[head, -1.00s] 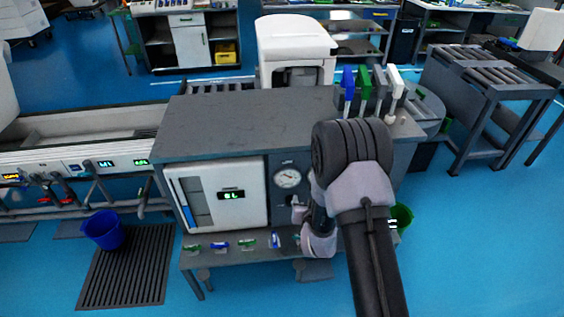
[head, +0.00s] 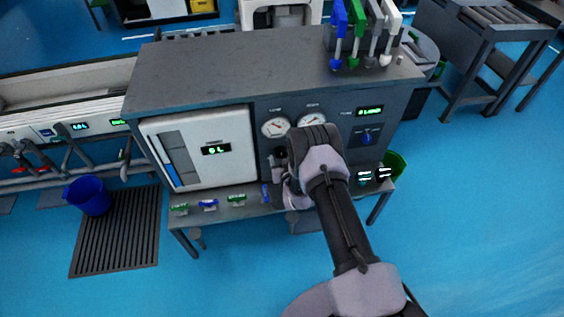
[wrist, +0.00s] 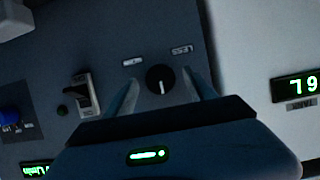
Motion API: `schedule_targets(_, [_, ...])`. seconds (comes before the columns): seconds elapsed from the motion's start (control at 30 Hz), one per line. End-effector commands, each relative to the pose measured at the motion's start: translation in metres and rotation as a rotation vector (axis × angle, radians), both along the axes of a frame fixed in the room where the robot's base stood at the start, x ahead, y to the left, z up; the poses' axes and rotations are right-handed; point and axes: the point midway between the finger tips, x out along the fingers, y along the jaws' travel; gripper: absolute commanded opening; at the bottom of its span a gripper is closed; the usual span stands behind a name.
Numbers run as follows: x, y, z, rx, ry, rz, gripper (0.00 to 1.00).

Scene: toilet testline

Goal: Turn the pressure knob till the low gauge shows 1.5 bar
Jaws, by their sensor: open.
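In the wrist view a round black knob (wrist: 160,79) with a white pointer line sits on a dark panel, between small labels, one reading LESS. My gripper (wrist: 162,77) is open, with one finger on each side of the knob; I cannot tell whether they touch it. In the head view two round white gauges, a left one (head: 276,128) and a right one (head: 312,119), show on the front panel. Their labels and readings are too small to read, so I cannot tell which is the low one. My arm hides most of the knob area there.
A toggle switch (wrist: 85,90) and a blue knob (wrist: 12,117) are left of the black knob in the wrist view. A white panel with a lit display (head: 216,149) is left of the gauges. Colored handled tools (head: 355,35) stand on the bench top (head: 230,70).

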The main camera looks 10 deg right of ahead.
Motion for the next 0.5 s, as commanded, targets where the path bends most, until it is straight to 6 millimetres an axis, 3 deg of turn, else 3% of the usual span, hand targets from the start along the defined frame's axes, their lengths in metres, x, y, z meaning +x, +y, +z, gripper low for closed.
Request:
schedule_targets(0.13, [0.0105,0.0001,-0.0049,0.001,0.001,0.0,0.64])
schedule_targets(0.37, [0.0122,0.0001,-0.0037,0.0,0.0,0.0,0.64])
schedule_targets(0.4, [0.0121,0.0001,-0.0036,0.0,0.0,0.0,0.62])
schedule_targets(0.5, [0.012,0.0,-0.0037,0.0,0.0,0.0,0.42])
